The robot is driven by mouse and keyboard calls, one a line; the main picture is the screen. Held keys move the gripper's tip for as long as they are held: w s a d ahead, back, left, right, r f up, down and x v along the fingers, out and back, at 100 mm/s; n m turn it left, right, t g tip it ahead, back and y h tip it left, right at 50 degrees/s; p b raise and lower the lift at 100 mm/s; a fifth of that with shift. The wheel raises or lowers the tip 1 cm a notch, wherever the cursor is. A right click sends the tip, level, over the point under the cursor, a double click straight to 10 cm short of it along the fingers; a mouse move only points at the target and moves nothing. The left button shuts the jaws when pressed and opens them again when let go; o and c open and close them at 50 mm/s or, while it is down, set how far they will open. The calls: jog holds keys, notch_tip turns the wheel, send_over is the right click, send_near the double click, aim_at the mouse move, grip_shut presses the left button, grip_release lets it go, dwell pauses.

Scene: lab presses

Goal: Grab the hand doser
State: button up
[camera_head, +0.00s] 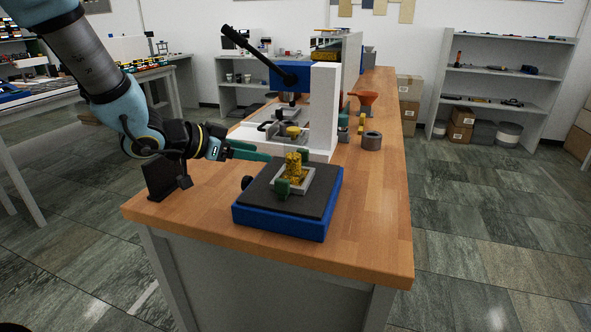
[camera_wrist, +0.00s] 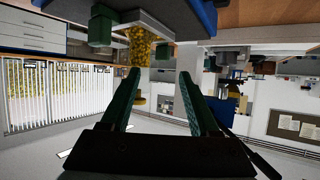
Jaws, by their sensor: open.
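No thing in view is clearly marked as the hand doser. A yellow, grainy-looking upright piece (camera_head: 293,165) stands in a light grey square holder (camera_head: 313,181), with green blocks (camera_head: 283,188) beside it. The holder sits on a blue base with a dark top (camera_head: 262,198), near the bench's front end. My gripper (camera_head: 268,155) is left of the yellow piece and behind the base, its green fingers pointing right. In the wrist view, my gripper (camera_wrist: 160,74) is open, with nothing visibly held. The yellow piece (camera_wrist: 139,45) shows upside down beyond the fingertips.
A white press with a blue head (camera_head: 325,105) and long black lever stands just behind. An orange funnel-like piece (camera_head: 366,98) and a grey cylinder (camera_head: 372,141) are further back right. A black stand (camera_head: 163,176) is at the left. The wooden bench's front right (camera_head: 375,230) is clear.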

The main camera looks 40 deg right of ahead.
aim_at(286, 155)
jog(key=s+d, duration=0.1)
jog(key=s+d+m+g, duration=0.1)
jog(key=s, duration=0.1)
jog(key=shift+d+g+h, duration=0.2)
jog(key=shift+g+h, duration=0.1)
jog(key=x, duration=0.3)
jog(key=shift+d+f, duration=0.1)
jog(key=shift+d, duration=0.3)
jog(key=shift+p+x, duration=0.85)
jog(key=shift+x, duration=2.15)
jog(key=shift+f, duration=0.15)
grip_shut()
